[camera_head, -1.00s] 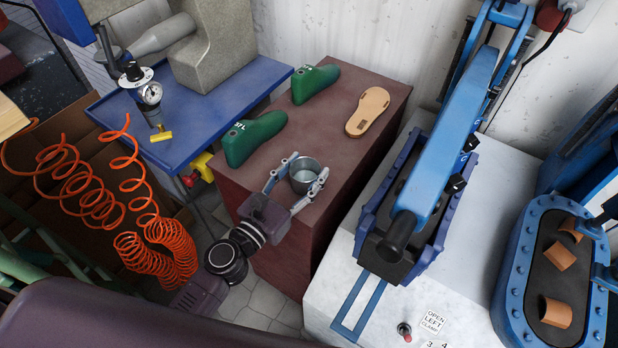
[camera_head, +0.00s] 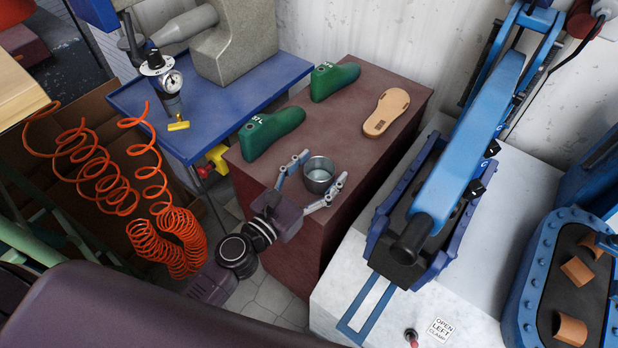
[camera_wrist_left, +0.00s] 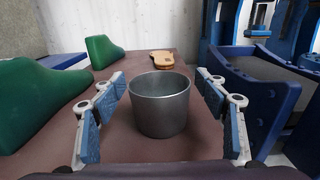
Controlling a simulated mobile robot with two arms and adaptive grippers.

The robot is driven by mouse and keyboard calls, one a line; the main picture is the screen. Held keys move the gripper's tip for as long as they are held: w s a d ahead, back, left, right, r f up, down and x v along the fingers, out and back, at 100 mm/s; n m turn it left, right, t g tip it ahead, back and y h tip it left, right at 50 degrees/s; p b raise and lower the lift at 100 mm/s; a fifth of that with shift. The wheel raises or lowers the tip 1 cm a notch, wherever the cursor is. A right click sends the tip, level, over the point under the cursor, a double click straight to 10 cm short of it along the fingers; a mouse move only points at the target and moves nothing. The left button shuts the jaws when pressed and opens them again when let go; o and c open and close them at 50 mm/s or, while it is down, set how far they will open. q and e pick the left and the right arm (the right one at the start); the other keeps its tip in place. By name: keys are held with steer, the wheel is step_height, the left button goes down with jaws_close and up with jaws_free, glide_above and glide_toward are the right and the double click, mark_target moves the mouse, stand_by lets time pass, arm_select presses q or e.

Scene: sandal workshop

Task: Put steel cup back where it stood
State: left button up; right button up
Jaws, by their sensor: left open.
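The steel cup (camera_head: 319,175) stands upright on the brown-red bench top (camera_head: 345,128), near its front edge. My left gripper (camera_head: 314,180) is open, with one finger on each side of the cup. In the left wrist view the cup (camera_wrist_left: 160,104) stands between the open fingers (camera_wrist_left: 160,120), with a gap on both sides. The cup looks empty in the head view. My right gripper is not in view.
Two green shoe lasts (camera_head: 272,132) (camera_head: 334,80) and a tan sandal sole (camera_head: 386,112) lie on the same bench top behind the cup. A blue press (camera_head: 470,140) stands to the right. Orange coiled hoses (camera_head: 165,235) hang at the left.

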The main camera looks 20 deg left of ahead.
arm_select(q)
steer(key=b+v, duration=0.6)
steer(key=v, duration=0.6)
steer(key=s+a+f+m+g+y, duration=0.15)
steer(key=f+m, duration=0.35)
steer(key=f, duration=0.7)
steer(key=s+a+f+m+g+y, duration=0.1)
steer(key=s+f+m+g, duration=0.3)
steer(key=f, duration=0.9)
steer(key=s+a+f+m+g+y, duration=0.15)
steer(key=f+m, duration=0.45)
steer(key=f, duration=0.6)
steer(key=s+a+f+m+g+y, duration=0.1)
steer(key=s+f+m+g, duration=0.3)
steer(key=s+f+m, duration=0.5)
steer(key=s+a+f+m+g+y, duration=0.1)
steer(key=s+a+f+m+g, duration=0.2)
steer(key=s+f+m, duration=0.7)
steer(key=s+f+g, duration=0.1)
steer(key=s+f, duration=0.2)
steer(key=s, duration=0.3)
steer(key=shift+s+f+g+y, duration=0.3)
steer(key=shift+s+f+y, duration=0.1)
steer(key=shift+a, duration=0.15)
